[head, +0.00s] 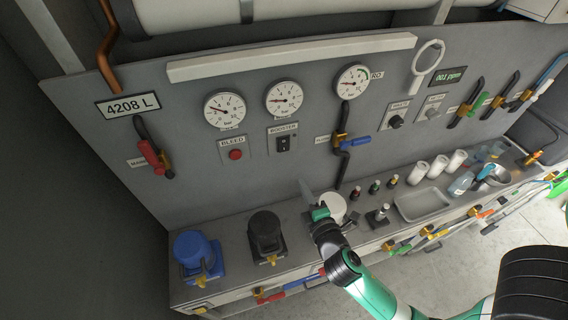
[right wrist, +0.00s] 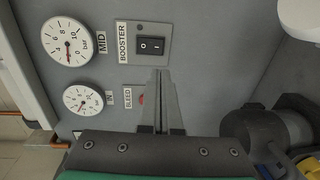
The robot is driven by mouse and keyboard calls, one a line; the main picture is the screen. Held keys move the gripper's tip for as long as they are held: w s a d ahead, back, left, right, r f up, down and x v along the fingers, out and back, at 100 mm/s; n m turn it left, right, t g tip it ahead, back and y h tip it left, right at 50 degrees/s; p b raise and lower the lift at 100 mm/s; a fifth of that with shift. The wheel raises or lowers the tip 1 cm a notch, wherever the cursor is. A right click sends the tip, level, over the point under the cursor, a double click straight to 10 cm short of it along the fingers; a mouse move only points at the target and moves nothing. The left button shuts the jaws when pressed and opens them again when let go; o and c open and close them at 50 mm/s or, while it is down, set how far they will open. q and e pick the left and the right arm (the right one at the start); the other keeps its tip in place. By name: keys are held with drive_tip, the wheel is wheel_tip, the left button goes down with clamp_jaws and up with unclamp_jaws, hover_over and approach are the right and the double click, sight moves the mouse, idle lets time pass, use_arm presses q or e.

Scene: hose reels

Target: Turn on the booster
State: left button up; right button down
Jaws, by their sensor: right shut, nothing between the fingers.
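The booster switch (head: 284,144) is a black rocker on a grey plate labelled BOOSTER, on the upright panel under the middle gauge. It also shows in the right wrist view (right wrist: 151,46), just above my fingertips in the picture. My right gripper (head: 305,184) is shut and empty, its thin grey fingers pointing up toward the panel, below and right of the switch in the head view. The right wrist view shows the fingers pressed together (right wrist: 160,73). They do not cover the switch. Which side of the rocker is pressed is too small to tell. My left gripper is not in view.
A red BLEED button (head: 235,155) sits left of the switch; the fingers partly overlap it in the wrist view. A blue-handled valve (head: 358,142) is on the right.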

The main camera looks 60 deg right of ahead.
sight(284, 149)
drive_tip(key=shift+r, duration=0.1)
drive_tip(key=x, duration=1.4)
drive_tip(key=shift+w, duration=0.1)
drive_tip(key=shift+w+d+f+b, duration=0.1)
drive_tip(key=shift+f+b, duration=0.35)
drive_tip(key=shift+b, duration=0.6)
drive_tip(key=shift+r, duration=0.35)
drive_tip(key=f+v, duration=0.3)
drive_tip(key=v, duration=1)
drive_tip(key=shift+s+a+b, duration=0.3)
drive_tip(key=shift+s+b, duration=0.1)
drive_tip(key=shift+w+a+f, duration=0.1)
drive_tip(key=shift+f, duration=0.05)
